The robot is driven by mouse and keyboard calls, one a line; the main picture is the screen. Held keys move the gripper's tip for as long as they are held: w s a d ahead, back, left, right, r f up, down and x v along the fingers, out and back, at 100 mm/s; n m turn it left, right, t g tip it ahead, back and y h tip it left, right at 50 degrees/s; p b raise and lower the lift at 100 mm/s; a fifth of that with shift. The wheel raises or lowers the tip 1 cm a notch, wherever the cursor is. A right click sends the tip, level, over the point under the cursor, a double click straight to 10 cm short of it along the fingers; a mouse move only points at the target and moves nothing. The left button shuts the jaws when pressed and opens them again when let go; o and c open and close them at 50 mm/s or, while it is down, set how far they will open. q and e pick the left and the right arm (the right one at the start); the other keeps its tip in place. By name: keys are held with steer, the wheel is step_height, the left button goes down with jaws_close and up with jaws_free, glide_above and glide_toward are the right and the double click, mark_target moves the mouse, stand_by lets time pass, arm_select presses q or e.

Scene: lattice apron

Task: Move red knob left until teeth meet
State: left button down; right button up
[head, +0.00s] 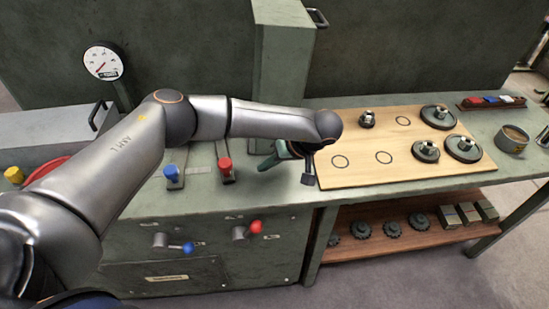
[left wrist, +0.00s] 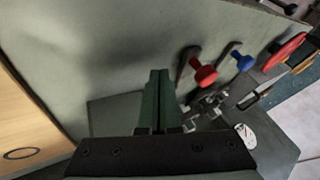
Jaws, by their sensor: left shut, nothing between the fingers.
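A red knob (head: 225,165) stands on a slotted plate on the bench top, right of a blue one. It also shows in the left wrist view (left wrist: 205,75), just right of my fingertips. A second red knob (head: 256,227) sits on a lever on the bench's front face. My left gripper (head: 266,164) has its dark green fingers pointing left, right of the top red knob and apart from it. The fingers are shut and empty in the left wrist view (left wrist: 160,75). I see no meshing teeth near the knobs. My right gripper is not in view.
Blue knobs stand on the bench top (head: 172,173) and front face (head: 188,248). A red wheel (head: 48,168) is partly behind my arm. A gauge (head: 103,62) stands at the back. A green post (head: 281,60) rises behind my forearm. A wooden board (head: 340,178) with gears lies right.

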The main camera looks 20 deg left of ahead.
mark_target(225, 164)
arm_select(q)
steer(key=x, duration=0.4)
steer(key=shift+s+a+r+p, duration=0.15)
steer(key=shift+s+a+p, duration=0.6)
steer(key=shift+s+a, duration=0.55)
steer(key=shift+a, duration=0.15)
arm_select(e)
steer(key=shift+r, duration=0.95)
